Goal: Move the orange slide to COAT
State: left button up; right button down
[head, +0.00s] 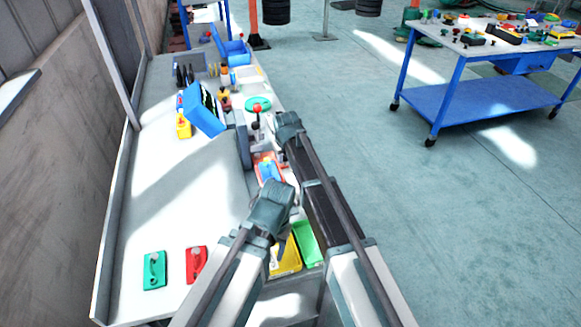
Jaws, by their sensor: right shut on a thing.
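An orange part (260,160) with some blue on it shows at the right side of the bench, partly hidden behind my arms. I cannot tell for sure whether it is the orange slide. No COAT label is readable. My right gripper (284,128) is over the bench's right edge, beyond the orange part. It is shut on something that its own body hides. My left gripper (273,203) is nearer, just below the orange part in the picture. Its fingertips are hidden, so its opening does not show.
The bench (190,205) has a wide clear area at left. Green (154,270) and red (196,265) plates lie near. Yellow (287,258) and green (307,244) bins are at the front right.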

jog(key=w, duration=0.2)
jog(key=w+a, duration=0.1)
jog(key=w, duration=0.1)
jog(key=w+a, duration=0.1)
jog(key=w, duration=0.2)
jog(key=shift+a, duration=0.15)
jog(key=shift+s, duration=0.1)
jog(key=c, duration=0.5)
grip_release()
jog(key=shift+c, duration=0.2)
pick_arm(q)
jog(key=shift+r, duration=0.15)
pick_arm(e)
jog(key=shift+r, duration=0.15)
pick_arm(q)
notch_tip(320, 180, up, 12)
jog(key=p, duration=1.2)
pick_arm(e)
jog(key=v, duration=1.3)
jog(key=shift+s+r, duration=0.15)
jog(key=shift+r, duration=0.05)
pick_arm(q)
jog(key=shift+r, duration=0.1)
